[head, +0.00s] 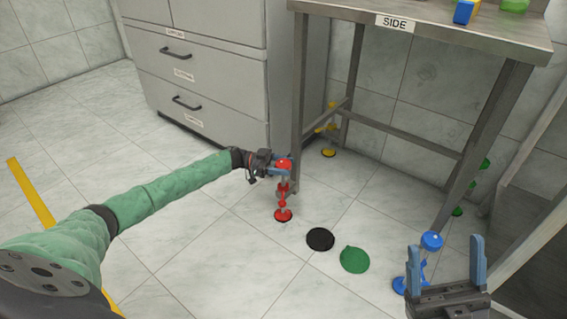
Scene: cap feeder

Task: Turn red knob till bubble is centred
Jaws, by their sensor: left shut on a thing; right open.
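The red knob (284,163) is at the top of a red levelling foot (283,214) under the front left leg of the steel table (450,29). My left gripper (279,169) has reached in from the left and is shut on the red knob. My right gripper (454,255) is open at the lower right, its fingers pointing up in the picture, with nothing seen between them. I cannot make out a bubble in this view.
A blue knob (431,240) stands just behind my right gripper. Yellow (328,152) and green (457,211) feet are further back. Black (320,239) and green (354,259) discs lie on the floor. A grey drawer cabinet (215,75) stands left of the table.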

